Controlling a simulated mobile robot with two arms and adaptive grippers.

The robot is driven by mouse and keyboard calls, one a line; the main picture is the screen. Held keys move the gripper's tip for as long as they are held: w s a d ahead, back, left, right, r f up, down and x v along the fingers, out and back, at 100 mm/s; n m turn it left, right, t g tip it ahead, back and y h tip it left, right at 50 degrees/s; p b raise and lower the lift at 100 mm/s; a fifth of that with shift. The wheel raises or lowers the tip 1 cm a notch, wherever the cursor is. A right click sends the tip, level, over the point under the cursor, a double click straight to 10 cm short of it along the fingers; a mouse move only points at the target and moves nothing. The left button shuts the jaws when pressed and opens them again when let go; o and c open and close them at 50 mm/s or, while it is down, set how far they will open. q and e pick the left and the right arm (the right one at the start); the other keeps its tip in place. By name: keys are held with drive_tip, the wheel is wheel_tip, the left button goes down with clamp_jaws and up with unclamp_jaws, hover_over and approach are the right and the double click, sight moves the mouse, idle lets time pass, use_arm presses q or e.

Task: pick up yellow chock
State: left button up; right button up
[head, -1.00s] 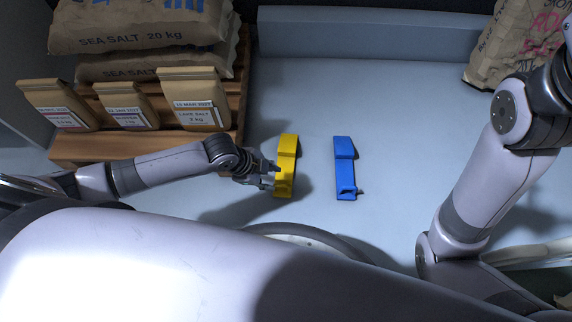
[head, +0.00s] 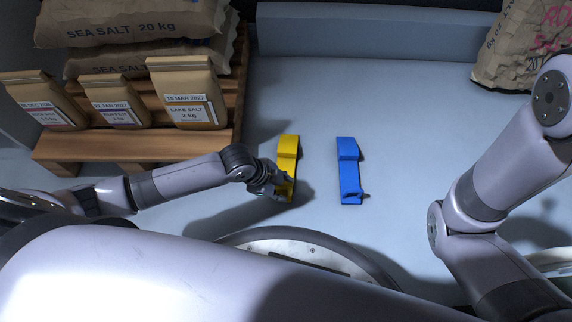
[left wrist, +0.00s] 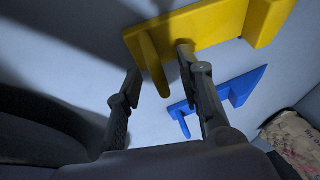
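The yellow chock (head: 288,152) lies on the pale floor in the middle of the head view, its near end partly covered by my left gripper (head: 277,188). In the left wrist view the yellow chock (left wrist: 205,25) is at the top, with a peg-like yellow handle sticking out from it. My left gripper (left wrist: 158,65) is open, its two fingers apart, and the handle appears between them. I cannot tell whether a finger touches the chock. My right arm shows at the right of the head view, but its gripper is out of view.
A blue chock (head: 349,170) lies right of the yellow one, also in the left wrist view (left wrist: 222,92). A wooden pallet (head: 75,150) with salt bags stands at the left. A large paper sack (head: 515,50) stands at the back right. Floor behind the chocks is clear.

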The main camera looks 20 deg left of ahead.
use_arm(q)
clamp_jaws()
idle(0.4)
idle(0.4)
